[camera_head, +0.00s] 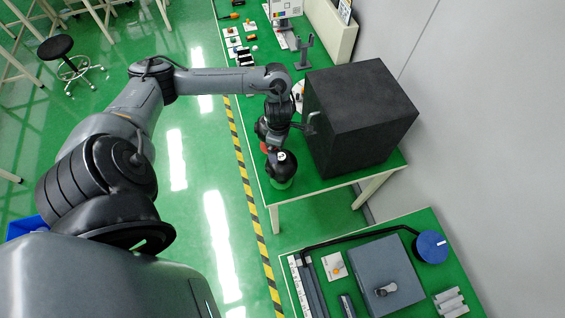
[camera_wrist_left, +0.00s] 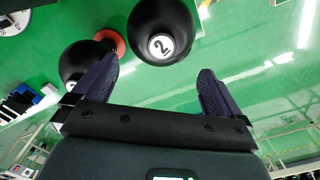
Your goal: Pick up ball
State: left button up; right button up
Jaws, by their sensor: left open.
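A black ball with a white circle marked "2" (camera_wrist_left: 160,28) lies just past my fingertips in the left wrist view, at the top. In the head view, a black ball with a white spot (camera_head: 281,168) sits near the front edge of the green table. A second black ball (camera_wrist_left: 82,62) is partly hidden behind my left finger in the wrist view. A red ring-like piece (camera_wrist_left: 110,41) lies between the two balls. My left gripper (camera_wrist_left: 157,66) is open and empty, its fingers spread wide. My right gripper is not in view.
A large black box (camera_head: 360,115) stands right beside my left wrist on the green table (camera_head: 325,183). A second green table (camera_head: 455,265) at the lower right holds a grey box (camera_head: 375,270) and a blue round piece (camera_head: 430,247). Floor to the left is mostly clear.

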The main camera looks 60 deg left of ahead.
aim_at(281, 156)
pick_arm(q)
notch_tip(281, 156, down, 2)
jog(key=shift+f, duration=0.1)
jog(key=shift+d+f+p, duration=0.1)
jog(key=shift+f+p, duration=0.25)
jog(key=shift+f, duration=0.1)
jog(key=f, duration=0.1)
jog(key=f+p, duration=0.1)
jog(key=f, duration=0.1)
jog(key=shift+w+d+f, duration=0.15)
jog(key=shift+d, duration=0.05)
jog(key=shift+f, duration=0.55)
jog(key=shift+c, duration=0.3)
